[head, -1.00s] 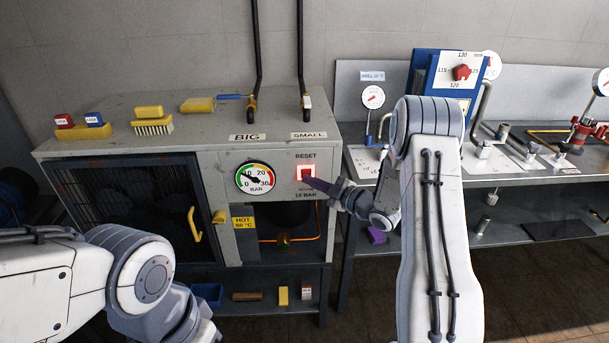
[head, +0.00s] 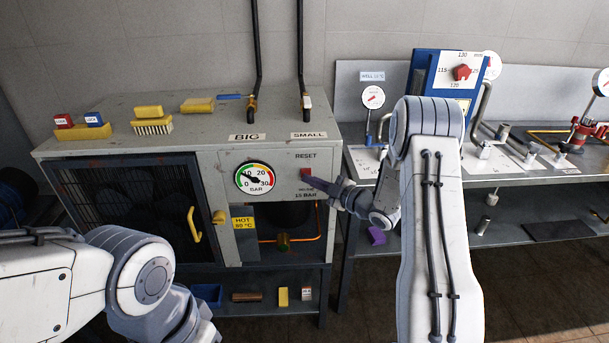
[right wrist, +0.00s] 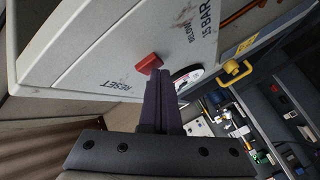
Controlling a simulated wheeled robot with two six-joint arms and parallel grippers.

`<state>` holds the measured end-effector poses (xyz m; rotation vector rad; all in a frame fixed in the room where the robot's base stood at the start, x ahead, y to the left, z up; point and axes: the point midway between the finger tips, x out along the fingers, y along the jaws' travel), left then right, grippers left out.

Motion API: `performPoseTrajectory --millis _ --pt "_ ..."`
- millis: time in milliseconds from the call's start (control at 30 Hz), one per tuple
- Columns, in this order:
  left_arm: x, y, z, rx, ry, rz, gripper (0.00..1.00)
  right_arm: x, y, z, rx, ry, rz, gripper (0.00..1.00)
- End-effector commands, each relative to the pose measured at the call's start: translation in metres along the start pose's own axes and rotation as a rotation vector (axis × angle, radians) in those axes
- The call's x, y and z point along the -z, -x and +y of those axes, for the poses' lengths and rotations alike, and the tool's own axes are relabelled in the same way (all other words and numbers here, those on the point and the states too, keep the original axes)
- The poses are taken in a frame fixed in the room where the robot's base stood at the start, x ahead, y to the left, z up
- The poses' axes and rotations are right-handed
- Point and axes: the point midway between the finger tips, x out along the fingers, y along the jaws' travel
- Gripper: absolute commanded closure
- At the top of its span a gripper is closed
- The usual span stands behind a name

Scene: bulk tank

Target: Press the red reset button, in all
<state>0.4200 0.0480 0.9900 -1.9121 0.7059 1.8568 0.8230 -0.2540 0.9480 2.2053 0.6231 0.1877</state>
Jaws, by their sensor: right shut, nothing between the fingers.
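The red reset button (head: 306,172) sits on the grey cabinet's front panel, under the RESET label and right of the pressure gauge (head: 254,179). It looks dark, with no lit surround. My right gripper (head: 313,181) is shut and empty, its fingertips at the button's lower right. In the right wrist view, the red button (right wrist: 148,63) stands out from the panel just beyond the tips of the shut fingers (right wrist: 158,78). I cannot tell whether they touch it. My left arm shows at the lower left of the head view; its gripper is out of view.
The grey cabinet (head: 130,115) carries brushes and small blocks on top. A yellow door handle (head: 194,225) sticks out on its front. A HOT label (head: 243,223) is below the gauge. A bench (head: 500,175) with gauges and valves stands to the right.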

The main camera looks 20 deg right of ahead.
Motion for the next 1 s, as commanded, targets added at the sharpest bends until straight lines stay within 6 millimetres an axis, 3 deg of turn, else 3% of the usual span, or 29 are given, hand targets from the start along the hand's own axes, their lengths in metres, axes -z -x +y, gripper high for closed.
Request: performPoseTrajectory --millis 633,1000 --pt "0.000 -0.003 0.000 0.000 0.000 0.000 0.43 0.008 0.012 -0.008 -0.001 0.000 0.000 1.00" --pt "-0.001 -0.010 -0.001 0.000 0.000 0.000 0.43 0.026 0.037 -0.027 -0.001 -0.001 -0.001 1.00"
